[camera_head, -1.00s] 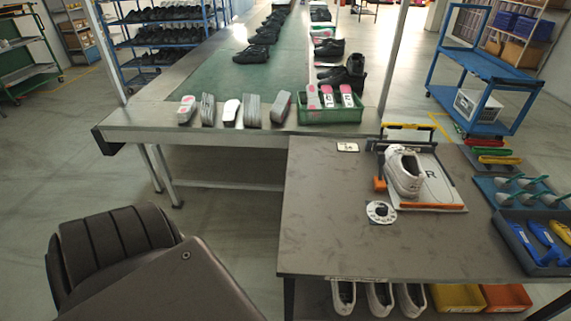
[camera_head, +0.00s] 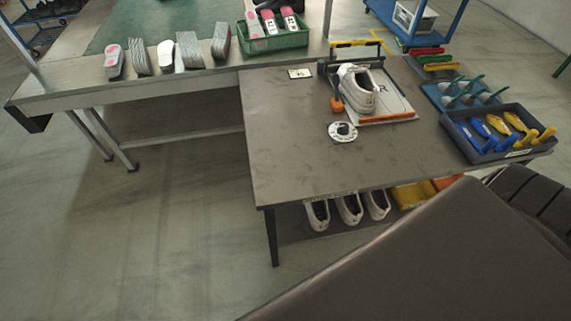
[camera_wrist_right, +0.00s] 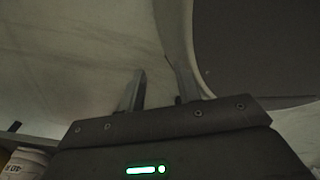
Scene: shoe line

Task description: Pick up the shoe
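A white shoe (camera_head: 357,90) stands on a white board (camera_head: 385,98) in a fixture with a black and yellow bar, on the grey table. More white shoes (camera_head: 348,208) stand on the shelf below the tabletop. My right gripper (camera_wrist_right: 160,82) shows in the right wrist view with its two fingers apart and nothing visible between them. No shoe is clearly seen near it. My left gripper is in neither view.
A dark tray (camera_head: 500,135) with blue and yellow tools stands at the table's right. A round white dial (camera_head: 342,132) and a small card (camera_head: 301,73) lie on it. The workbench (camera_head: 140,94) adjoins behind, with a green crate (camera_head: 275,38). The front left tabletop is clear.

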